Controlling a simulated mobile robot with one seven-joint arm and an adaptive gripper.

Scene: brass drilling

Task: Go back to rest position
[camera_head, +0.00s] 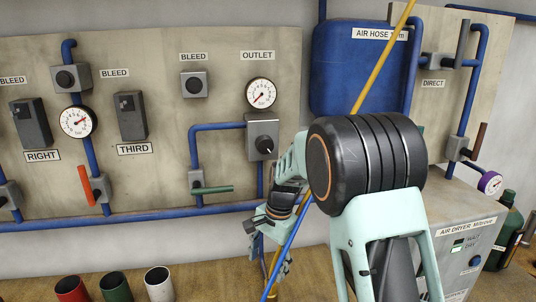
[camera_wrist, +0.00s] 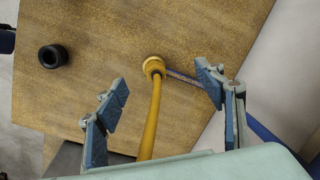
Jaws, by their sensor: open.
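My gripper (camera_head: 268,240) hangs low in front of the panel in the head view, partly hidden by my own arm. In the wrist view my gripper (camera_wrist: 162,77) has its two blue-padded fingers wide apart, with nothing clamped between them. A yellow hose (camera_wrist: 151,115) runs up between the fingers to a round brass-coloured end on the brown worktop (camera_wrist: 205,25). It looks clear of the left finger. A thin dark bar reaches from the hose end toward the right fingertip; I cannot tell if they touch. The yellow hose (camera_head: 384,62) also crosses the upper head view.
The panel (camera_head: 225,70) carries blue pipes, gauges, a green lever (camera_head: 213,189) and a red lever (camera_head: 86,185). A blue tank (camera_head: 340,75) and air dryer (camera_head: 452,247) stand right. Red, green and white cups (camera_head: 160,284) stand front left. A black ring (camera_wrist: 52,56) lies on the worktop.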

